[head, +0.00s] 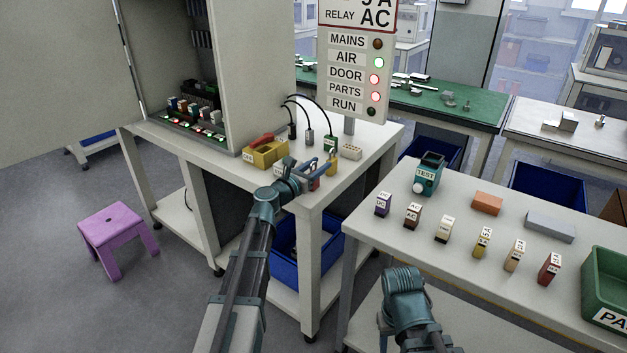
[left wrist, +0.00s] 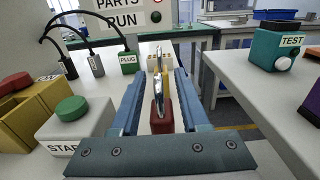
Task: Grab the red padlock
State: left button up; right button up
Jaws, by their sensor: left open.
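The red padlock (left wrist: 162,118) with its silver shackle stands on the white table, between the two blue fingers of my left gripper (left wrist: 157,78) in the left wrist view. The fingers are open, with a gap on both sides of it. In the head view my left gripper (head: 312,174) is low over the table's front corner. Only a small red bit of the padlock (head: 315,184) shows there, the rest hidden by the gripper. My right arm comes in at the bottom of the head view, but its gripper cannot be seen.
A START button box (left wrist: 75,122) and a yellow box (head: 265,151) stand left of the gripper. A PLUG connector (left wrist: 129,62), cables and a beige block (head: 351,152) are behind. The right table holds a TEST box (head: 427,172) and several small labelled blocks.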

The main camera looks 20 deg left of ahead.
pick_arm(q)
jog(key=shift+w+d, duration=0.1)
jog(key=shift+w, duration=0.35)
jog(key=shift+s, duration=0.1)
grip_shut()
jog(key=shift+r, duration=0.15)
notch_tip(320, 180, up, 2)
jog(key=p, duration=0.2)
jog(key=shift+r+p, duration=0.25)
jog(key=shift+p, duration=0.15)
jog(key=s+d+r+p, duration=0.2)
jog(key=s, duration=1.3)
jog(key=shift+s+d+r, duration=0.2)
jog(key=shift+s+d, duration=0.1)
jog(key=shift+s, duration=0.05)
